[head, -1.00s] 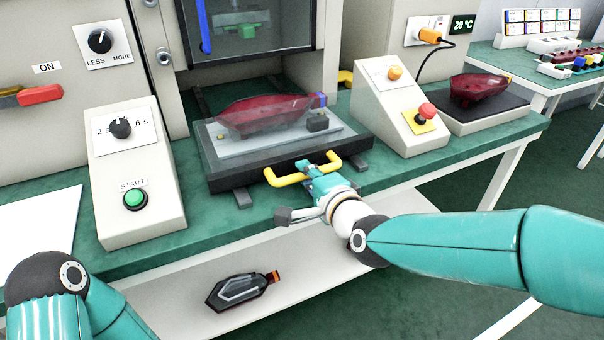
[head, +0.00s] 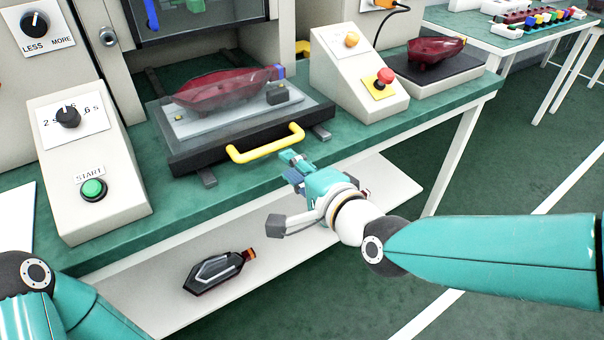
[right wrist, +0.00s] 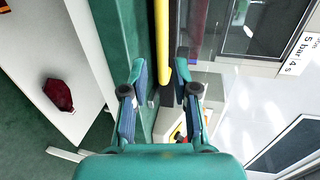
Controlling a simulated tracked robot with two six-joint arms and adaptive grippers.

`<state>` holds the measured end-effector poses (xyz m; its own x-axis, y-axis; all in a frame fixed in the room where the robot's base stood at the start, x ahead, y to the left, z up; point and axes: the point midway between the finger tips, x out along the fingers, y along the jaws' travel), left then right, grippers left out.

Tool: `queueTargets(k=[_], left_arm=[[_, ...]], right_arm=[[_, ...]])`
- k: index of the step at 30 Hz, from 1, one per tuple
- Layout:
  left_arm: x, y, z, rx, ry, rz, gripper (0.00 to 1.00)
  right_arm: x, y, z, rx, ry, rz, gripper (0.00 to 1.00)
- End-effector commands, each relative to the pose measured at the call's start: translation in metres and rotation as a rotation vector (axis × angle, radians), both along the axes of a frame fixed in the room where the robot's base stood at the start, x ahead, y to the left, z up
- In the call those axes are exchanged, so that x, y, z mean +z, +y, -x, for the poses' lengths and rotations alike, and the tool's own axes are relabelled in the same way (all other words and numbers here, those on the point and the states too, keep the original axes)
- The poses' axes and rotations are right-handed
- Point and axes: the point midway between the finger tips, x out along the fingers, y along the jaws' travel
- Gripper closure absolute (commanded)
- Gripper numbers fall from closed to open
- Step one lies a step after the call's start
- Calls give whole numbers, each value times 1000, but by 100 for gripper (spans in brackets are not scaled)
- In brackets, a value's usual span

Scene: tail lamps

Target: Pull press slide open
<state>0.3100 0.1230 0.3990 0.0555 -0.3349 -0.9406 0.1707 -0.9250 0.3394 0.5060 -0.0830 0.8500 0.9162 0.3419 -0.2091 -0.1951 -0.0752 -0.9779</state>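The press slide (head: 205,160) is a black tray with a grey plate, standing out in front of the press opening on the green bench. A red tail lamp (head: 225,90) lies on it. Its yellow handle (head: 265,145) points toward me at the bench's front edge. My right gripper (head: 292,168) is open and empty, just in front of and below the handle, apart from it. In the right wrist view the yellow handle (right wrist: 162,40) shows beyond and between the spread fingers (right wrist: 160,68). My left gripper is out of view; only part of its arm shows.
A START button box (head: 90,165) stands left of the slide, an emergency-stop box (head: 360,75) right of it. Another red lamp (head: 436,50) lies on a black pad. A dark lamp (head: 218,270) lies on the lower white shelf (head: 165,300). Open floor is at right.

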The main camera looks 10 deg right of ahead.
Motion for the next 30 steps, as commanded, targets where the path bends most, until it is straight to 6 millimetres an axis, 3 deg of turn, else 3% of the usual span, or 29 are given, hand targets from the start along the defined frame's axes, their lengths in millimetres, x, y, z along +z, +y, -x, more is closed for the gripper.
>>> queueTargets(k=[7, 24, 26, 29, 30], left_arm=[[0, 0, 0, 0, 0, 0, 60], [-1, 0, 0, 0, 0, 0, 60], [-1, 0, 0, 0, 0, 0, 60], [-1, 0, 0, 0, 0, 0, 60], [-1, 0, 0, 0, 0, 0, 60]], right_arm=[[5, -9, 24, 1, 1, 0, 71], [4, -13, 26, -6, 5, 1, 71], [-2, -18, 23, -19, 18, 3, 71], [-30, -26, 15, -43, 80, 21, 71], [-48, -30, 11, -54, 118, 31, 71]])
